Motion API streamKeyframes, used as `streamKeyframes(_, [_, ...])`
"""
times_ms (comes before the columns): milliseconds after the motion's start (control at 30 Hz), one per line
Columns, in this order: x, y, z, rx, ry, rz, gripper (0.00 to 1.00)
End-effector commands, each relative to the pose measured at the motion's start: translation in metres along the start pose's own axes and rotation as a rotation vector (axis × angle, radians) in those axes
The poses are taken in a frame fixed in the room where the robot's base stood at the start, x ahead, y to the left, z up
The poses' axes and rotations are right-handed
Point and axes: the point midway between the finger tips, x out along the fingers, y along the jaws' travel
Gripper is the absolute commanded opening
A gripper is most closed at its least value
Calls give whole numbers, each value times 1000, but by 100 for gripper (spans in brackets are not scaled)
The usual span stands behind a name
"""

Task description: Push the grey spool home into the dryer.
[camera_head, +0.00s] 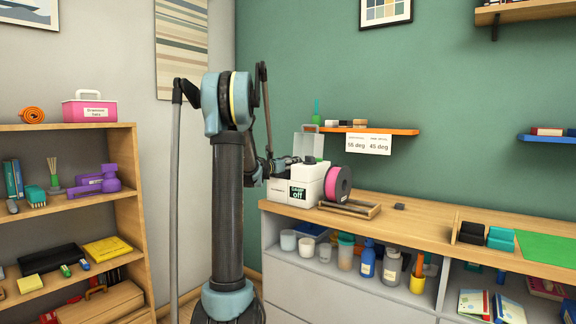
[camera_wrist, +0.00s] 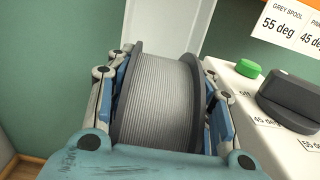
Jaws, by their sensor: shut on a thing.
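In the wrist view the grey spool (camera_wrist: 160,105), wound with grey filament between dark flanges, sits between the fingers of my gripper (camera_wrist: 166,62), which is shut on it. The white dryer (camera_wrist: 262,125) is beside the spool on the right, with a green button and a dark knob. A pale upright panel, apparently the raised lid (camera_wrist: 165,28), stands beyond the spool. In the head view the dryer (camera_head: 302,187) stands on the counter, its lid (camera_head: 309,143) up and its display reading "off". My gripper (camera_head: 278,164) is at the dryer's top; the spool's seating is hidden.
A pink spool (camera_head: 338,184) stands upright by a wooden rack (camera_head: 350,209) right of the dryer. An orange shelf (camera_head: 375,130) and a card (camera_head: 368,144) reading 55 deg and 45 deg are behind. The counter's middle is mostly clear; trays (camera_head: 471,233) lie farther right.

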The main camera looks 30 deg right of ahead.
Motion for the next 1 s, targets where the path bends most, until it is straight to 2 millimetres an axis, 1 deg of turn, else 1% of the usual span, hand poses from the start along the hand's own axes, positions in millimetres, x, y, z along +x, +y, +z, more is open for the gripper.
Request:
streamKeyframes(700, [0, 0, -16, 0, 0, 0, 8])
streamKeyframes(1000, [0, 0, -19, 0, 0, 0, 8])
